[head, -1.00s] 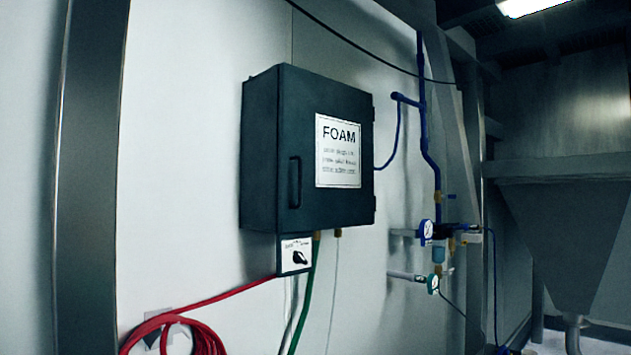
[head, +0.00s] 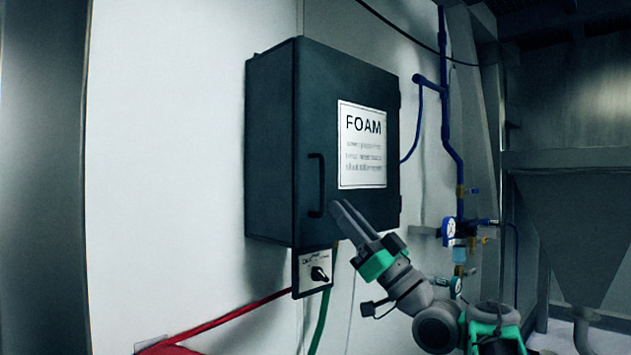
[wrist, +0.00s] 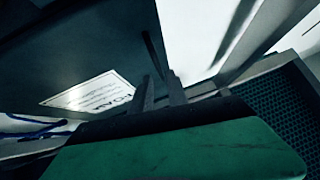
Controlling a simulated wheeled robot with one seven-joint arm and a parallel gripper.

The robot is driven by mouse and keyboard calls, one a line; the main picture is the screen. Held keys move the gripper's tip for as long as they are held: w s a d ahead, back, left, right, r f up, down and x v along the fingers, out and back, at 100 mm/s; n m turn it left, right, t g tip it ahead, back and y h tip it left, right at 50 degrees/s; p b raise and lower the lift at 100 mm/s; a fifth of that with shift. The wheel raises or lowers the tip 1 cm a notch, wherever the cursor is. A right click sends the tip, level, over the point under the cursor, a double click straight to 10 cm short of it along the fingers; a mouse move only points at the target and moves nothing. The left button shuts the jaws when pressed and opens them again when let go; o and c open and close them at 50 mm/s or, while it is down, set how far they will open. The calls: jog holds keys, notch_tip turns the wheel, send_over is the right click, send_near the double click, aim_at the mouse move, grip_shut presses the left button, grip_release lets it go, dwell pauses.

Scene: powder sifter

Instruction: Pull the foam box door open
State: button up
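The foam box (head: 272,150) is a dark cabinet on the wall, and its door (head: 345,225) looks shut. The door has a white FOAM label (head: 362,146), which also shows in the wrist view (wrist: 92,93). A dark vertical bar handle (head: 317,185) is on the door's left side. My gripper (head: 340,204) is just right of the handle's lower end in the head view, pointing up and left. In the wrist view, the two fingers (wrist: 161,84) stand apart with nothing held between them, and the handle (wrist: 153,52) lies just beyond their tips. I cannot tell whether they touch it.
A small switch box (head: 314,271) with a black knob hangs under the cabinet. A red hose (head: 235,314) and a green hose (head: 321,322) run below. Blue pipes and gauges (head: 449,229) are on the wall at right. The wall left of the cabinet is bare.

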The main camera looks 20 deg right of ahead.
jog(key=p+x, duration=0.2)
jog(key=x, duration=0.2)
jog(key=p+x, duration=0.2)
jog(key=x, duration=0.2)
jog(key=shift+s+d+r+p, duration=0.2)
jog(key=shift+r+p, duration=0.1)
jog(key=shift+p, duration=0.05)
jog(key=shift+d, duration=0.1)
jog(key=shift+c, duration=0.3)
grip_shut()
jog(key=shift+f, duration=0.1)
dwell(0.4)
